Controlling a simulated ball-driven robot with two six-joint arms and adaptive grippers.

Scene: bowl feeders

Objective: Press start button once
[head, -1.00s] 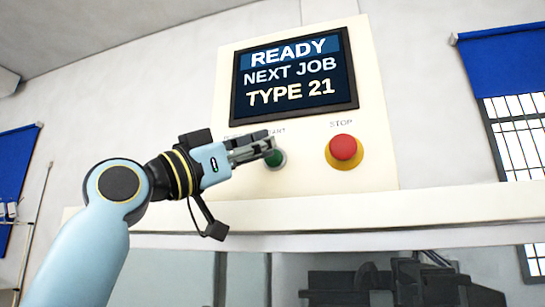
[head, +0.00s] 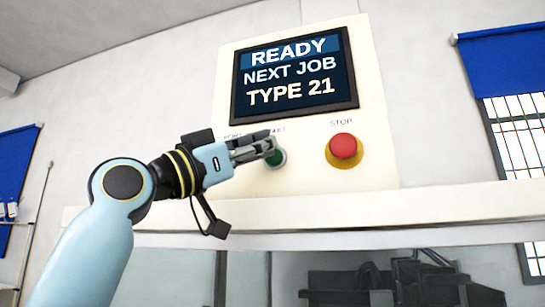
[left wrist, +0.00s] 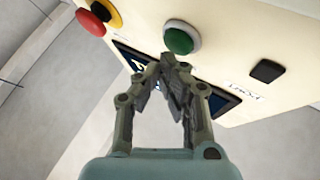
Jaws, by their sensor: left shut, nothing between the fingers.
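The green start button (head: 279,158) sits on a cream control panel (head: 300,185), below the screen. My left gripper (head: 271,147) is shut and empty, with its fingertips in front of the button and covering part of it in the head view. In the left wrist view the green button (left wrist: 181,37) is round with a pale collar, and the shut fingertips (left wrist: 170,60) lie just short of it in the picture. I cannot tell whether they touch it. My right gripper is not in view.
A red stop button (head: 343,148) on a yellow base is to the right of the green one. The screen (head: 294,75) reads "READY NEXT JOB TYPE 21". A dark square part (left wrist: 267,71) is on the panel in the left wrist view. A ledge (head: 330,212) runs below the panel.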

